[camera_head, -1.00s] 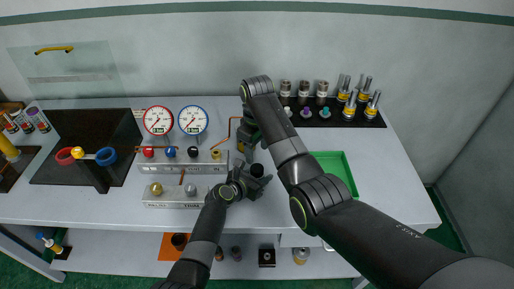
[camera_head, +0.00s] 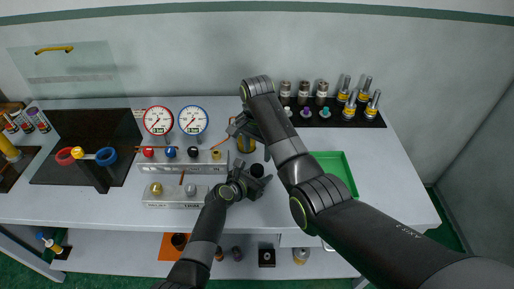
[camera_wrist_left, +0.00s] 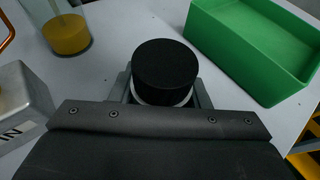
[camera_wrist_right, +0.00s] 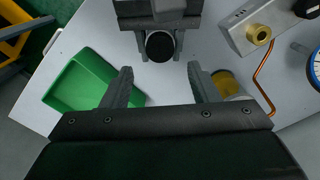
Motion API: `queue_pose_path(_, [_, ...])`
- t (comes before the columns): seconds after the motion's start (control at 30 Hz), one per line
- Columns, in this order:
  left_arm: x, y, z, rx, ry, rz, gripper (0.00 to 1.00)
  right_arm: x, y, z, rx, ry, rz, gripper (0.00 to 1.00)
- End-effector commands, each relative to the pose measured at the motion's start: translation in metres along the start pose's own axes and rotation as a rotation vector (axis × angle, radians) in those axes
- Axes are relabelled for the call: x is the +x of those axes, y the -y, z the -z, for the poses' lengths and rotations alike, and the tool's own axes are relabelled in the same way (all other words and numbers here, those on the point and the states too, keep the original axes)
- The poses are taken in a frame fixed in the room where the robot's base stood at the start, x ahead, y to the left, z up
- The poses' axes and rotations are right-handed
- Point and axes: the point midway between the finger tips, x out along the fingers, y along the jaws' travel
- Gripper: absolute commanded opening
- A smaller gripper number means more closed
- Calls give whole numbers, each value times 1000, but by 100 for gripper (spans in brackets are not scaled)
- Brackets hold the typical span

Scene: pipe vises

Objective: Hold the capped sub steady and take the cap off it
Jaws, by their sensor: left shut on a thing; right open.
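The capped sub, with a round black cap (camera_wrist_left: 165,66) on top and a pale ring below it, stands upright in my left gripper (camera_wrist_left: 163,97). The left jaws are shut around the sub under the cap. In the head view the cap (camera_head: 257,170) shows at the tip of my left gripper (camera_head: 252,181). In the right wrist view the cap (camera_wrist_right: 160,46) lies beyond the fingertips of my right gripper (camera_wrist_right: 160,76), which is open and empty. The right gripper (camera_head: 246,124) is behind the cap in the head view, apart from it. The sub's lower body is hidden.
A green tray (camera_wrist_right: 82,84) stands right of the sub in the head view. A yellow-based cylinder (camera_wrist_right: 226,82) and a copper tube (camera_wrist_right: 262,85) are close to the right gripper. The manifold block (camera_head: 175,196) is left of my left gripper.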

Motion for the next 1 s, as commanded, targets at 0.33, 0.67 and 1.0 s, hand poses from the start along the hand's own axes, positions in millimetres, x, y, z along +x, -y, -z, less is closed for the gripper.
queue_pose_path(0.33, [0,0,1,-1,-1,0,0,6,0,0,181,1,-1,55])
queue_pose_path(0.67, [0,0,1,-1,-1,0,0,55,-1,-1,180,2,-4,55])
queue_pose_path(1.0, [0,0,1,-1,-2,0,0,80,0,0,180,0,-1,55])
